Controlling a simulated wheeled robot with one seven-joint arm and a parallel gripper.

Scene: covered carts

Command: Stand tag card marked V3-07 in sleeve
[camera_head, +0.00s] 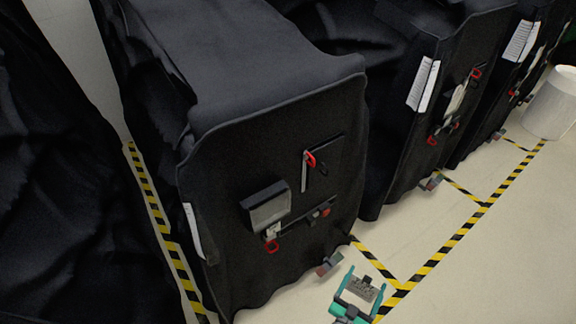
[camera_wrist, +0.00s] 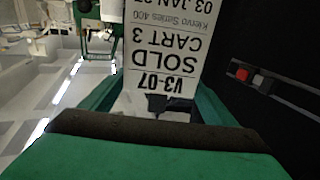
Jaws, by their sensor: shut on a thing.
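The tag card (camera_wrist: 165,50) is white with black print reading V3-07, SOLD and CART 3, upside down in the wrist view. My gripper (camera_wrist: 163,104) is shut on the card near its V3-07 edge. In the head view my gripper (camera_head: 360,286) is at the lower middle, in front of and below the nearest black-covered cart (camera_head: 330,200), apart from it. The sleeve (camera_head: 268,206) appears to be the grey pocket on that cart's front face. Whether anything is in it cannot be told.
Red-ended clips and a dark bar (camera_head: 300,222) sit on the cart face near the pocket. More covered carts (camera_head: 480,80) stand to the right, with white papers. Yellow-black floor tape (camera_head: 440,255) marks bays. A white cylindrical bin (camera_head: 550,103) stands at far right. Floor right of the tape is clear.

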